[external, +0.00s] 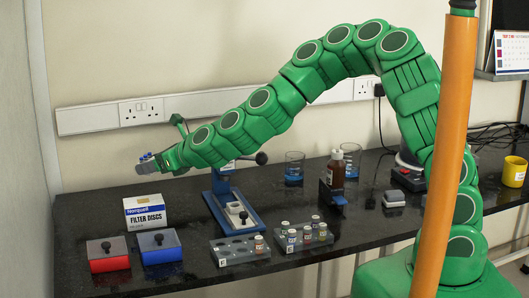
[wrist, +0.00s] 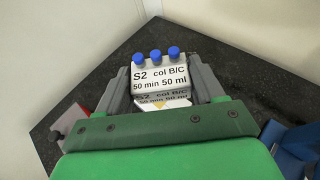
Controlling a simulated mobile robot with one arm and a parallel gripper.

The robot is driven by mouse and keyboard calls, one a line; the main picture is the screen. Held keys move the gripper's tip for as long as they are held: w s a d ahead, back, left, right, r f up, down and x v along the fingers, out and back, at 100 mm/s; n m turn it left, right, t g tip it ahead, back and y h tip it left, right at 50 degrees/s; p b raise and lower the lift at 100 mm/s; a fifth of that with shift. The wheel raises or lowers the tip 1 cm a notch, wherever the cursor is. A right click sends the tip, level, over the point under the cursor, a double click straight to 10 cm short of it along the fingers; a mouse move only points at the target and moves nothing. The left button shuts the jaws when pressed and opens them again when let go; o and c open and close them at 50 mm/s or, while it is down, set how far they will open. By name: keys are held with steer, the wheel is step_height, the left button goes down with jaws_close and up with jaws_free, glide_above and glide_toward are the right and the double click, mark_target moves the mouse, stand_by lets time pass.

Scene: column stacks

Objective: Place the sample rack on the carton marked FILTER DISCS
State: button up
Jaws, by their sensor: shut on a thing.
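The sample rack (wrist: 160,72) is a small pale block with blue caps along its top and a printed label reading "S2 col B/C 50 min 50 ml". My gripper (wrist: 160,82) is shut on it, with one grey finger on each side. In the external view my gripper (external: 148,166) holds the rack (external: 146,156) in the air, above the FILTER DISCS carton (external: 146,217). The carton is white with a blue and yellow band and stands on the dark bench. A clear gap shows between gripper and carton. In the wrist view the carton is mostly hidden behind the rack.
A red box (external: 108,263) and a blue box (external: 160,256) stand in front of the carton. A blue stand (external: 232,211) is to its right. Grey vial racks (external: 235,252) (external: 302,240) stand along the bench's front. A brown bottle (external: 336,172) is further right.

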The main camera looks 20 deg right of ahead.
mark_target(157, 200)
steer(key=shift+f, duration=4)
steer(key=shift+f, duration=0.15)
steer(key=o, duration=1)
steer(key=shift+o, duration=0.2)
steer(key=shift+s+d+r, duration=0.35)
steer(key=shift+d, duration=0.15)
steer(key=v, duration=0.6)
steer(key=shift+s, duration=0.15)
